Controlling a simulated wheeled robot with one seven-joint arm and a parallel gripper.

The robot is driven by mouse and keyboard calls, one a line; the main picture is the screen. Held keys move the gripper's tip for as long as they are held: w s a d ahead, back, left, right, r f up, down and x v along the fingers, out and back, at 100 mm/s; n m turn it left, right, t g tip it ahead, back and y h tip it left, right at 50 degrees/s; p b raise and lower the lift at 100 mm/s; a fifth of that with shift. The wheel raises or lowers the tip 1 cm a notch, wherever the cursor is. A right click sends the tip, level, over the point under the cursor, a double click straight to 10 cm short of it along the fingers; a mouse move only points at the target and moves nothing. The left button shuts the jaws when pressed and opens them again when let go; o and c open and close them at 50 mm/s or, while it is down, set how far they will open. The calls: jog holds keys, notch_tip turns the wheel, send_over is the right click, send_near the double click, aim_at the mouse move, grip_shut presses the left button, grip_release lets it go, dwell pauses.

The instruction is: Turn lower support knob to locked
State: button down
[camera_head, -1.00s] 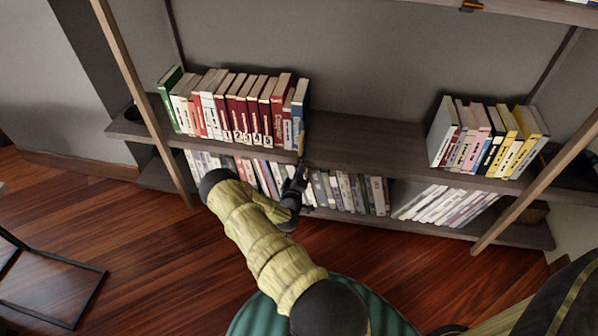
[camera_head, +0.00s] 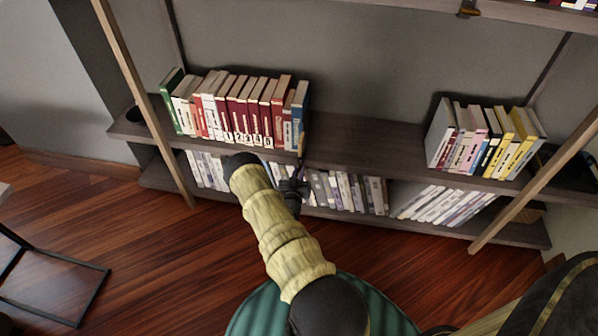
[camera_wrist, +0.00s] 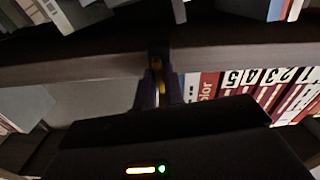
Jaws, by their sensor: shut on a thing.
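The lower support knob (camera_head: 301,147) is a small brass-coloured piece at the front edge of the middle shelf, just right of the blue book. My gripper (camera_head: 300,168) reaches up to it from below and in front. In the wrist view my gripper (camera_wrist: 158,86) has its two dark fingers close together on either side of a thin yellow part of the knob (camera_wrist: 160,73), shut on it. The fingers hide most of the knob, so I cannot tell its exact turn angle.
The middle shelf (camera_head: 365,142) carries red and white books (camera_head: 235,105) at left and yellow and pink books (camera_head: 485,140) at right, with bare board between. Books fill the lower shelf behind my arm. Another brass piece (camera_head: 467,9) sits under the upper shelf.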

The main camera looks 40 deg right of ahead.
jog(key=shift+f+m, duration=0.1)
jog(key=shift+m, duration=0.7)
jog(key=shift+a, duration=0.1)
jog(key=c, duration=1.5)
grip_release()
jog(key=shift+s, duration=0.1)
jog(key=p+v, duration=0.3)
jog(key=v, duration=1.4)
jog(key=shift+a+p, duration=0.15)
jog(key=shift+p, duration=0.15)
